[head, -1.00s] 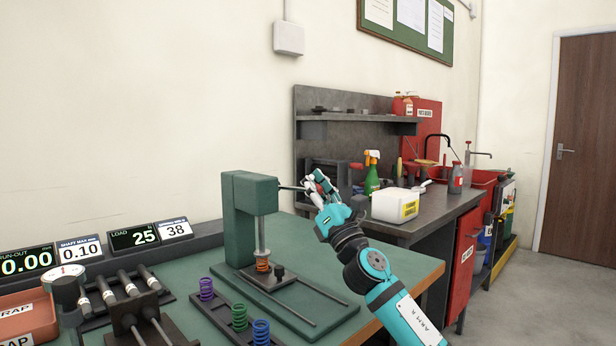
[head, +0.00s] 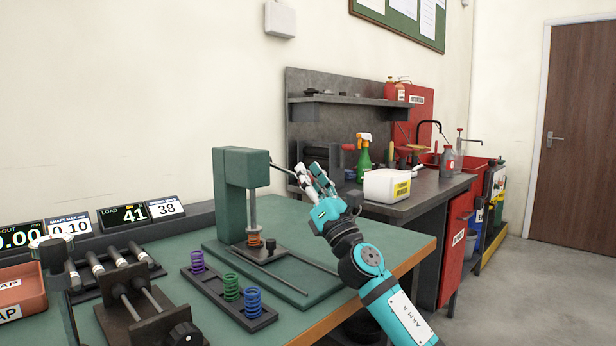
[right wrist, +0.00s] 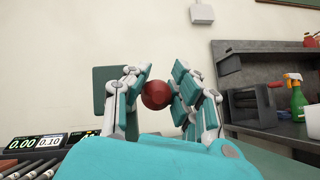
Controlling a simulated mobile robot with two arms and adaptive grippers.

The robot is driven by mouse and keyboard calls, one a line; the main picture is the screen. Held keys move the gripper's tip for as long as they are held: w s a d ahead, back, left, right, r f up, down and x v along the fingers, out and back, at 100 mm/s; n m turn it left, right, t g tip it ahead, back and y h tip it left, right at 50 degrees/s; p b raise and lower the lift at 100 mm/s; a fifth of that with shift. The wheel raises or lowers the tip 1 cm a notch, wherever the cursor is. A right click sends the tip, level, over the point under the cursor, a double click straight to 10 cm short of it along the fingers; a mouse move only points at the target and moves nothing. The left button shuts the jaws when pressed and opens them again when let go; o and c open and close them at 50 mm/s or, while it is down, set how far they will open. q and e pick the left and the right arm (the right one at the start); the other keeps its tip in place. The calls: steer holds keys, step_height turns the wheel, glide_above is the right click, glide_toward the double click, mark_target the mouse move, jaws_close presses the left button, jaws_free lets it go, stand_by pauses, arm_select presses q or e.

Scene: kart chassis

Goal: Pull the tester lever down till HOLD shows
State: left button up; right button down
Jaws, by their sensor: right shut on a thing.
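The green spring tester (head: 236,170) stands on the bench with an orange spring (head: 254,238) under its plunger. Its lever (head: 284,170) sticks out to the right of the head. My right gripper (head: 312,178) is shut on the lever's end. In the right wrist view, the red knob (right wrist: 156,94) sits between the fingers of the right gripper (right wrist: 158,90). The load display (head: 124,216) reads LOAD 41, and the label (head: 166,208) beside it shows 38. I see no HOLD on the display. My left gripper is not in view.
A rack (head: 228,298) with purple, green and blue springs stands in front of the tester. A shaft fixture (head: 140,300) and a red scrap bin (head: 20,290) are at left. A grey counter (head: 420,190) with bottles lies behind my right arm.

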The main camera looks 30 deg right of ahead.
steer(key=shift+w+a+f, duration=0.2)
steer(key=shift+a+f, duration=0.35)
steer(key=shift+f, duration=0.35)
steer(key=c, duration=1.4)
jaws_free()
steer(key=shift+s+d, duration=0.1)
steer(key=shift+c, duration=0.2)
steer(key=o, duration=0.4)
steer(key=shift+d+r, duration=0.1)
steer(key=shift+r, duration=0.1)
steer(key=shift+o, duration=0.2)
steer(key=shift+r, duration=0.1)
steer(key=v, duration=0.7)
steer(key=shift+s, duration=0.25)
